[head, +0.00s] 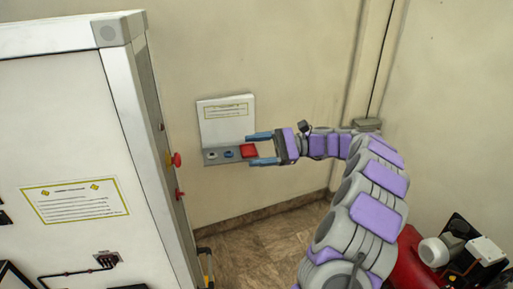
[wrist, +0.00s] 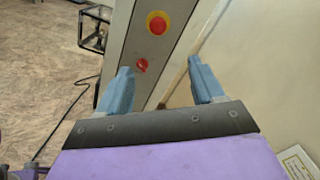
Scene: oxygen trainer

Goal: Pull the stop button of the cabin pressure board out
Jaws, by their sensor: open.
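On the narrow side of the tall white cabinet (head: 125,100) at left are two red controls. The upper is a round red stop button (wrist: 157,25) on a yellow ring; it shows edge-on in the head view (head: 176,160). Below it is a smaller red knob (wrist: 141,65), also seen in the head view (head: 180,194). My gripper (head: 249,150) is open and empty, its blue fingers pointing left toward that side, with a clear gap before it. In the wrist view my gripper (wrist: 159,66) has the stop button above and between its fingertips. I cannot read any board label.
A red machine (head: 408,262) stands on the floor at lower right. The floor (head: 255,245) below my gripper is bare.

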